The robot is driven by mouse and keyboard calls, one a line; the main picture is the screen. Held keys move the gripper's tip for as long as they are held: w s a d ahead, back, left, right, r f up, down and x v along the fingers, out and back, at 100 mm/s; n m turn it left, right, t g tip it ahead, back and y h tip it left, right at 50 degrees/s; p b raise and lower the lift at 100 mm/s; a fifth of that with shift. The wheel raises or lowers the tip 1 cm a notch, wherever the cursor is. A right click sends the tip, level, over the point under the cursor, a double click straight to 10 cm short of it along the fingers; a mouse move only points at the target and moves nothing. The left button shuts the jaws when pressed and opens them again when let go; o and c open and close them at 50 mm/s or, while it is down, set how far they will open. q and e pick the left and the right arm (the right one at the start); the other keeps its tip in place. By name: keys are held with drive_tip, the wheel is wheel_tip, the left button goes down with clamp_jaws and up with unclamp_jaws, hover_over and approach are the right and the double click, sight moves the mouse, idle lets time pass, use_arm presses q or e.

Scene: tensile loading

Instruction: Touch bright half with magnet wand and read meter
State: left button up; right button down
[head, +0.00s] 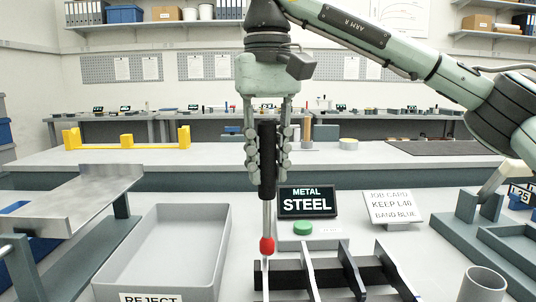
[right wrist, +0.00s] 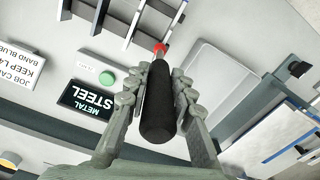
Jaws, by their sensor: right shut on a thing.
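My right gripper (head: 267,165) is shut on the magnet wand's black handle (head: 267,185) and holds it upright, pointing down. The wand's metal shaft ends in a red tip (head: 267,246), over the leftmost bright strip (head: 264,280) at the dark rack (head: 286,272); I cannot tell whether they touch. Several bright strips, such as one by the rack's middle (head: 309,268), cross the rack. The meter (head: 308,202) reads "METAL STEEL". In the right wrist view the handle (right wrist: 158,105) sits between the fingers, and the red tip (right wrist: 160,47) points away. My left gripper is not in view.
A green button (head: 303,228) sits before the meter. A job card (head: 391,207) reads "KEEP L46 BAND BLUE". A grey tray marked REJECT (head: 222,250) stands left of the rack. A grey cup (head: 484,284) stands at front right. A yellow fixture (head: 127,139) lies on the bench behind.

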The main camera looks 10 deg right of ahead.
drive_tip(key=shift+s+f, duration=0.1)
drive_tip(key=shift+f, duration=0.6)
idle(2.3)
